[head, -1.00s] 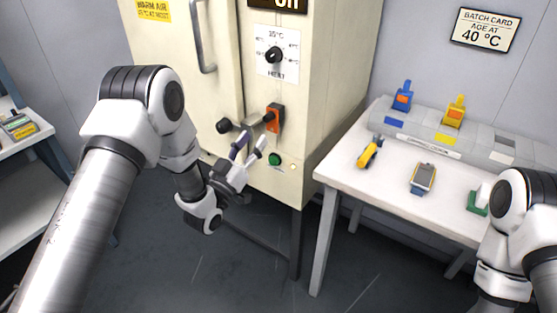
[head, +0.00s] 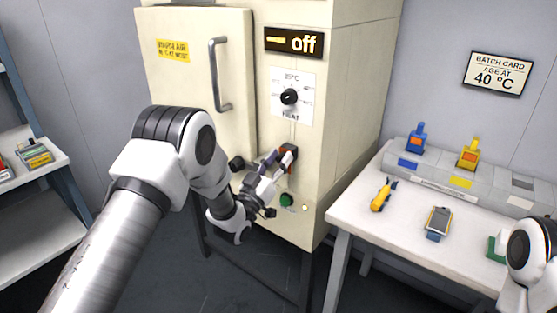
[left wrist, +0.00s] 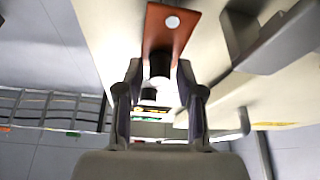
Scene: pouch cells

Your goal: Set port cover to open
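A cream cabinet (head: 345,100) carries an orange-red plate (head: 289,153) on its front, below a dial. The plate (left wrist: 172,28) shows a white dot and a short black knob (left wrist: 160,67) in the left wrist view. No part is labelled port cover, so I cannot tell for sure which it is. My left gripper (head: 279,160) is at the plate, its fingers apart. In the left wrist view the fingertips (left wrist: 160,75) stand either side of the black knob; contact is not clear. My right gripper is out of view.
A black door knob (head: 236,163) is just left of my left gripper. A white table (head: 350,210) with several small tools stands at right.

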